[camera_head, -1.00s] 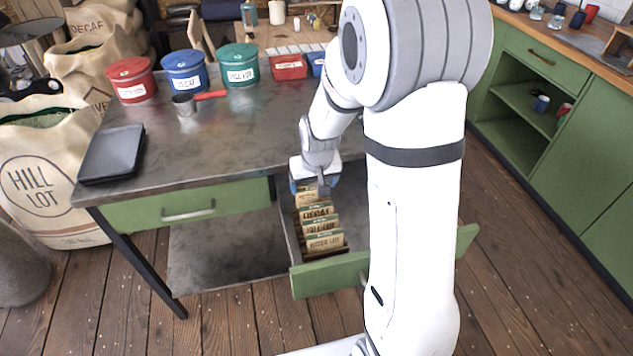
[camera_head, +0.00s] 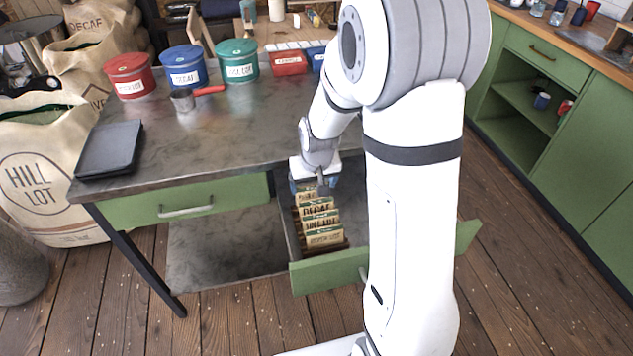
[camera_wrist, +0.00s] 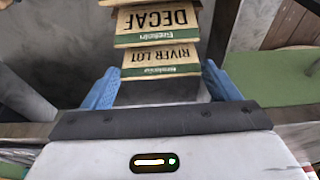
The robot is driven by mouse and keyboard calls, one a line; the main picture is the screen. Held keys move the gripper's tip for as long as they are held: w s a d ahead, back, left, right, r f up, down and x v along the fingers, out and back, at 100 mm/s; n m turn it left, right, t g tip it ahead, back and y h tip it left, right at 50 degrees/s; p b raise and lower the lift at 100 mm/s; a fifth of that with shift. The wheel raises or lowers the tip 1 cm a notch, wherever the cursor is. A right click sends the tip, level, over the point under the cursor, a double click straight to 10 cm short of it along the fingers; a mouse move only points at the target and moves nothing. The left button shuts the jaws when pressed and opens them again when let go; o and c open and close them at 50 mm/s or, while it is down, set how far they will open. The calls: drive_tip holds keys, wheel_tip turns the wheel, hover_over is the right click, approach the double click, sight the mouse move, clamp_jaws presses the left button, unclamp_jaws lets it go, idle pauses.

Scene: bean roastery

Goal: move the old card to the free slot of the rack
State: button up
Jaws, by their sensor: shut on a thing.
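My gripper (camera_head: 316,182) is over the far end of the open drawer. Its blue fingers (camera_wrist: 160,82) are shut on the side edges of a tan card reading "RIVER LOT" (camera_wrist: 160,58), with a green strip. A "DECAF" card (camera_wrist: 157,22) stands just beyond it in the wrist view. In the head view, several tan cards stand in a row in the rack in the drawer, including the "DECAF" card (camera_head: 319,209) and a front card (camera_head: 323,238). I cannot tell whether the held card is clear of the rack. The free slot is not clearly visible.
The drawer front (camera_head: 330,272) is green and pulled out from the metal-topped table (camera_head: 225,130). Green cabinets (camera_head: 580,160) stand at the right.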

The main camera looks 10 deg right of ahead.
drive_tip(key=shift+f+b, duration=0.7)
drive_tip(key=shift+f, duration=0.15)
drive_tip(key=o, duration=1.1)
drive_tip(key=shift+r, duration=0.25)
drive_tip(key=v, duration=0.7)
drive_tip(key=shift+s+r+p, duration=0.1)
drive_tip(key=shift+r+p, duration=0.1)
drive_tip(key=shift+p, duration=0.1)
drive_tip(key=shift+r, duration=0.1)
